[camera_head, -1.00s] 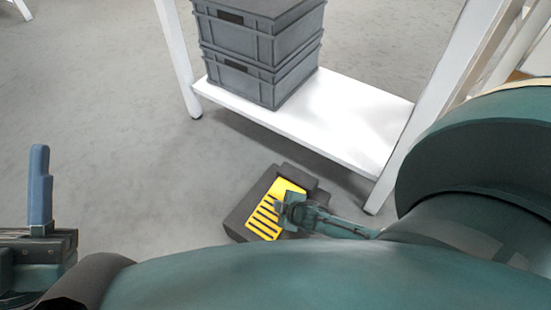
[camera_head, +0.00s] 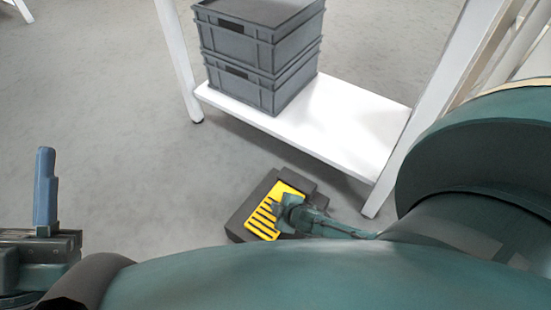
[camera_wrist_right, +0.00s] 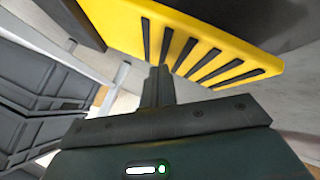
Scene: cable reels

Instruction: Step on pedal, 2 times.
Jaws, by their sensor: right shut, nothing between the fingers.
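The pedal (camera_head: 266,216) is a black block with a yellow, black-slotted plate, on the floor in front of the white table. In the head view my right gripper (camera_head: 279,206) is over the plate's right side. In the right wrist view the yellow plate (camera_wrist_right: 190,45) fills the upper middle, and my shut, empty right fingers (camera_wrist_right: 159,72) point at its slotted edge. I cannot tell for sure whether the fingertips touch it. At the left edge of the head view my left gripper (camera_head: 45,190) shows in part, with a blue upright piece; its jaws are unclear.
A white table shelf (camera_head: 340,115) holds two stacked grey crates (camera_head: 262,60) just behind the pedal. The grey floor left of the pedal is clear.

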